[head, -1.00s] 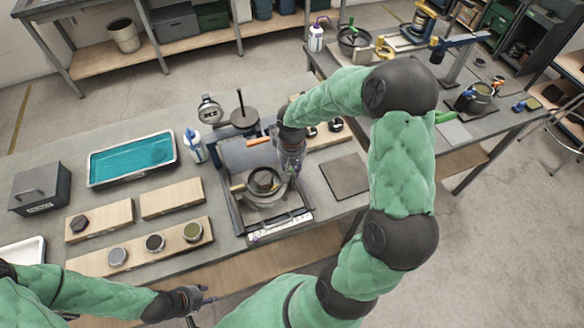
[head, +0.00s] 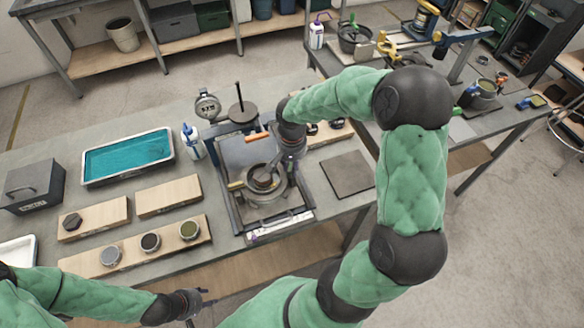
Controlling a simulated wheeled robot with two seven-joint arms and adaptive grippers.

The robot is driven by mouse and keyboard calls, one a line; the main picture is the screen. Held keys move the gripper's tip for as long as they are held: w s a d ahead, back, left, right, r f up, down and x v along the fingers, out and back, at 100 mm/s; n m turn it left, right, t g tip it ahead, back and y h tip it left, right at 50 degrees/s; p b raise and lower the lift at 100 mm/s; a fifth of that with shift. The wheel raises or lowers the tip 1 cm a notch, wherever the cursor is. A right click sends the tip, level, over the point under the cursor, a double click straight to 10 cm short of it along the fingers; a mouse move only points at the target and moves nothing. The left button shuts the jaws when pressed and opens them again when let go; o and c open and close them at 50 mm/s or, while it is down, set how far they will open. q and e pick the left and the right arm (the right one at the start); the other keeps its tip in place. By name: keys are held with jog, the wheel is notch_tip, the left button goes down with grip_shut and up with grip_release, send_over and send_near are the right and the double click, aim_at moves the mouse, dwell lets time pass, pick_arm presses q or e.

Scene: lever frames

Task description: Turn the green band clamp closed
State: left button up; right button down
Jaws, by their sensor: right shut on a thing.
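A grey round clamp ring (head: 279,192) sits in a metal tray fixture (head: 270,213) on the near bench, around a dark round pot (head: 262,180). A yellow handle (head: 236,186) shows at its left and an orange handle (head: 257,137) behind it. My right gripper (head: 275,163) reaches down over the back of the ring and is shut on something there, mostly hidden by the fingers. I see no clear green on this ring. A green handle (head: 459,109) shows beside a can on the far right bench. My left gripper (head: 207,298) hangs empty and open before the bench.
A dial gauge (head: 207,104) and a white bottle (head: 192,141) stand behind and left of the fixture. A teal tray (head: 128,158), wooden boards (head: 168,196) with small pucks and a dark box (head: 35,186) lie left. A flat dark plate (head: 347,175) lies right.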

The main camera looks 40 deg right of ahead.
jog(key=m+b, duration=0.1)
jog(key=m, duration=0.1)
jog(key=shift+m, duration=0.4)
jog(key=m+b, duration=0.1)
jog(key=m, duration=0.2)
jog(key=shift+a+m+b, duration=0.15)
jog(key=shift+m+b, duration=0.15)
jog(key=m+b, duration=0.1)
jog(key=m, duration=0.2)
jog(key=shift+a+m+b, duration=0.1)
jog(key=shift+m+b, duration=0.25)
jog(key=shift+m, duration=1.25)
jog(key=shift+r, duration=0.1)
jog(key=c, duration=1.3)
grip_release()
